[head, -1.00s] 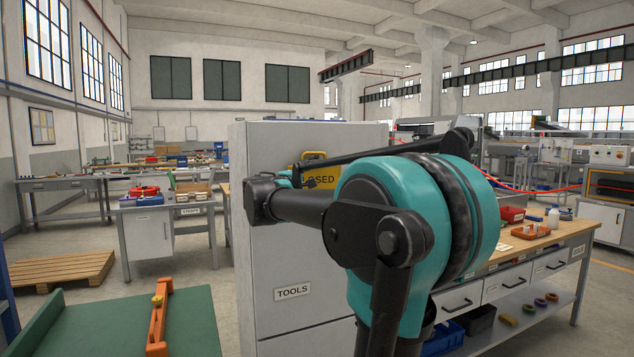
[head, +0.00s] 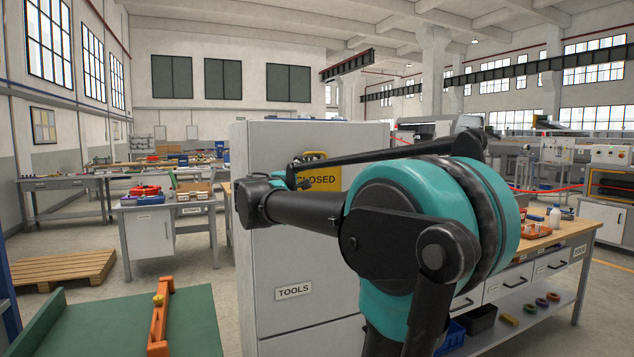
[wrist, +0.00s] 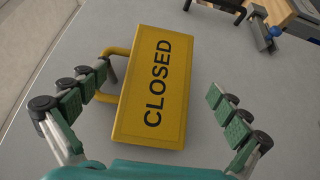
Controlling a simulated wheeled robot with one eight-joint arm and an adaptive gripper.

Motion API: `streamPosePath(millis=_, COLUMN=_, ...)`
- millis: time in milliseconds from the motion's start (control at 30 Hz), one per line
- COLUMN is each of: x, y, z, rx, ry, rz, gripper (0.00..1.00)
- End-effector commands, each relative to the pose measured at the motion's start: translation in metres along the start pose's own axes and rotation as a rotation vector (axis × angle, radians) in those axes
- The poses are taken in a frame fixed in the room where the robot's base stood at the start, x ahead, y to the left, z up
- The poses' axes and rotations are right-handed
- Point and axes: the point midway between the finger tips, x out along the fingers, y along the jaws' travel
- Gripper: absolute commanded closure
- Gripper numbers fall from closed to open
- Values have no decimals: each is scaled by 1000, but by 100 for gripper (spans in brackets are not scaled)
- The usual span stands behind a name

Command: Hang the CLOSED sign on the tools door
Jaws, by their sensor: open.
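The yellow CLOSED sign (head: 322,180) is upright against the grey tools door (head: 285,245), well above the TOOLS label (head: 293,291). My arm hides its lower part in the head view. In the wrist view the sign (wrist: 153,88) appears turned sideways, with its yellow handle loop on the left. A short dark peg (wrist: 111,72) shows inside the loop; I cannot tell whether the loop rests on it. My gripper (wrist: 158,82) is open, its fingers spread either side of the sign, with a gap on the right.
A wooden-topped workbench (head: 548,238) with drawers and small items stands right of the cabinet. A green-topped surface (head: 110,325) with an orange bar (head: 160,322) is at front left. A wooden pallet (head: 65,268) lies on the floor at left, with open floor around it.

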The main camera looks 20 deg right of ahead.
Motion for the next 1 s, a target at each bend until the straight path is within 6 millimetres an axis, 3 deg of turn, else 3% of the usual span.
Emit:
streamPosePath(millis=200, x=-45, y=0, z=-2, rx=0, ry=6, rz=0, gripper=0)
streamPosePath(millis=400, x=-75, y=0, z=-2, rx=0, ry=5, rz=0, gripper=0)
streamPosePath(millis=767, x=-91, y=-3, z=1, rx=1, ry=0, rz=-7, gripper=0)
streamPosePath(millis=867, x=-87, y=-23, z=7, rx=13, ry=-8, rz=-52, gripper=0)
streamPosePath(millis=967, x=-83, y=-68, z=22, rx=42, ry=-24, rz=-154, gripper=0)
streamPosePath(millis=1000, x=-82, y=-92, z=29, rx=58, ry=-32, rz=-208, gripper=0)
